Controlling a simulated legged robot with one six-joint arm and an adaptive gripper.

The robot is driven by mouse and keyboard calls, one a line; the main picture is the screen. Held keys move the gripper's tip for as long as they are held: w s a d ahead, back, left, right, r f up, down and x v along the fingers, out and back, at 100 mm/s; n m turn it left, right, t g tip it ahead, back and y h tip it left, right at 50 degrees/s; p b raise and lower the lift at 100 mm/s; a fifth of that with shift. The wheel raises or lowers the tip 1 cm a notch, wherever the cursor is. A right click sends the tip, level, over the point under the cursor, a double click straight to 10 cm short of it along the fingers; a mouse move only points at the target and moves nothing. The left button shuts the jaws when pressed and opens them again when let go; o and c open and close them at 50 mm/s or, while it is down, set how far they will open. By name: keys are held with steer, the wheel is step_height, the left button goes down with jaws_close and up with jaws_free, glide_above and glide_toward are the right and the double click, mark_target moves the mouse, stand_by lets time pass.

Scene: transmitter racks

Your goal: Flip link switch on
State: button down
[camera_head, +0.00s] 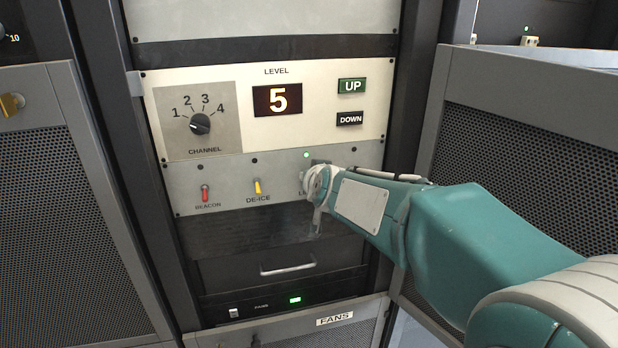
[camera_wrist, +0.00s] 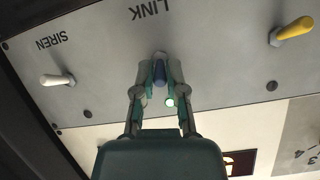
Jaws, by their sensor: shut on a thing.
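The link switch (camera_wrist: 159,73) is a small blue lever by the LINK label in the upside-down wrist view. My gripper (camera_wrist: 160,78) has its two fingers closed on the lever, one on each side. In the head view my gripper (camera_head: 314,188) is at the right part of the grey switch panel (camera_head: 228,170) and hides the link switch and most of its label. A green lamp (camera_head: 306,155) above the link switch is lit. It also glows between my fingers in the wrist view (camera_wrist: 169,102).
The yellow DE-ICE switch (camera_head: 257,187) and red BEACON switch (camera_head: 205,193) are to the left, with dark lamps. A white SIREN switch (camera_wrist: 58,80) shows in the wrist view. Above are the channel knob (camera_head: 200,123), level display (camera_head: 278,99) and UP (camera_head: 351,86) and DOWN (camera_head: 350,119) buttons.

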steer(key=shift+r, duration=0.2)
steer(key=c, duration=0.7)
jaws_free()
steer(key=shift+f, duration=0.15)
steer(key=s+d, duration=0.1)
steer(key=s, duration=0.3)
steer(key=s+d, duration=0.1)
steer(key=s, duration=0.3)
steer(key=s+d, duration=0.1)
steer(key=s, duration=0.3)
steer(key=shift+s+d, duration=0.25)
